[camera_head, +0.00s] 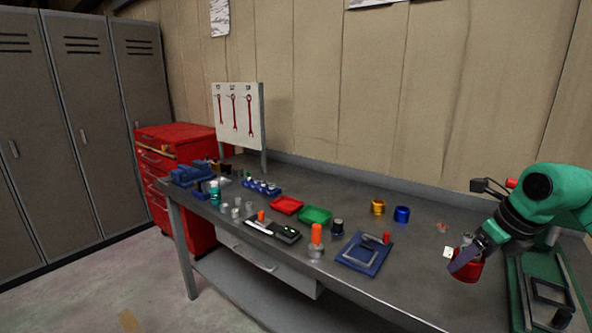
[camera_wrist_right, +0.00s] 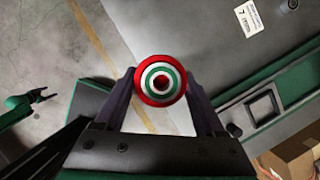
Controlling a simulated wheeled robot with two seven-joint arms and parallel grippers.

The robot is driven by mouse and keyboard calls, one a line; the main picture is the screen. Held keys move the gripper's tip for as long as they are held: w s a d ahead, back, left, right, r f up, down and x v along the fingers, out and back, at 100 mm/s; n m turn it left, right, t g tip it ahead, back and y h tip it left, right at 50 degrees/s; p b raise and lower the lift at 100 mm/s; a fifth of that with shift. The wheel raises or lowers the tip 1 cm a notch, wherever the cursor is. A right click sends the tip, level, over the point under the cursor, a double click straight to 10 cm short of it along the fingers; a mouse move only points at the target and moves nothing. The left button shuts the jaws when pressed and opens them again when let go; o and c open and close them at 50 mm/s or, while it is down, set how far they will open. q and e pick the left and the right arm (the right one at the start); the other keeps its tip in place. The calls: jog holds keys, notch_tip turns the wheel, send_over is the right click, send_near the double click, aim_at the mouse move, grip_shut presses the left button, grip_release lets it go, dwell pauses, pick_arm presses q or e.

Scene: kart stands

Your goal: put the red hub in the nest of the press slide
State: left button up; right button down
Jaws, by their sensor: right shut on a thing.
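The red hub (camera_head: 467,270) is held by my right gripper (camera_head: 464,260) above the right front part of the bench. In the right wrist view the hub (camera_wrist_right: 140,92) shows end-on between the two fingers of the right gripper (camera_wrist_right: 160,88), with green and white rings around a dark bore. The green press (camera_head: 527,262) stands at the right end of the bench, with a dark square frame (camera_head: 551,292) on it that looks like the nest. This frame also shows in the right wrist view (camera_wrist_right: 263,108), to the right of the hub and apart from it. My left gripper (camera_wrist_right: 40,95) shows small at the left there.
A gold ring (camera_head: 378,207) and a blue ring (camera_head: 402,214) stand behind on the bench. A blue fixture plate (camera_head: 364,254), a green tray (camera_head: 315,215) and a red tray (camera_head: 287,205) lie further left. A cardboard box (camera_wrist_right: 290,158) is beside the press.

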jog(key=s+a+f+n+g, duration=0.3)
jog(key=a+f+n, duration=0.3)
jog(key=n, duration=0.4)
jog(key=s+a+f+n+g+h, duration=0.1)
jog(key=s+a+f+n+g, duration=0.2)
jog(key=s+a+f+n, duration=0.3)
jog(key=s+a+f+n+g, duration=0.3)
jog(key=s+a+f+n, duration=0.2)
jog(key=f+n, duration=0.6)
jog(key=a+n, duration=0.1)
jog(key=n, duration=0.4)
